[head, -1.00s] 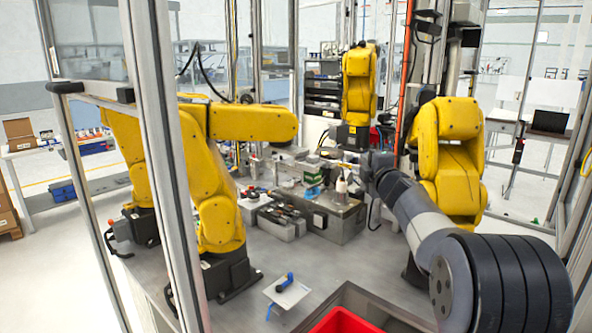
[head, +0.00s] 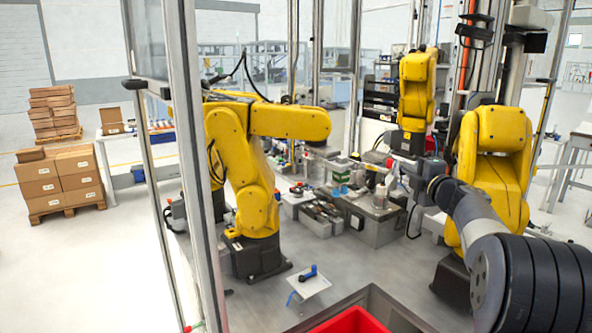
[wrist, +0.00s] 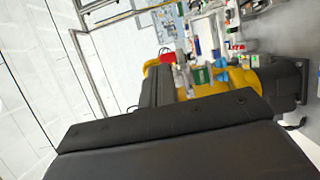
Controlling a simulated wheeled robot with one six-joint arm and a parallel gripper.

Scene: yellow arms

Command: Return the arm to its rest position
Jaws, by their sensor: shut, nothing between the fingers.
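My arm reaches from the lower right of the head view toward the middle, with a black ribbed joint, a grey tube and a dark wrist. My gripper (head: 404,168) is at its far end, small and partly blurred, in front of the cluttered bench. In the wrist view my gripper (wrist: 160,84) shows as dark, narrow fingers beyond a broad black housing that fills the bottom. The fingers are together with nothing seen between them. I cannot tell the exact gap between gripper and bench items.
Yellow robot arms stand left (head: 240,165), back (head: 416,88) and right (head: 495,150) of my arm. A metal frame post (head: 187,150) rises at left. A red bin (head: 352,322) sits at the front. A white plate with a blue tool (head: 308,280) lies on the table.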

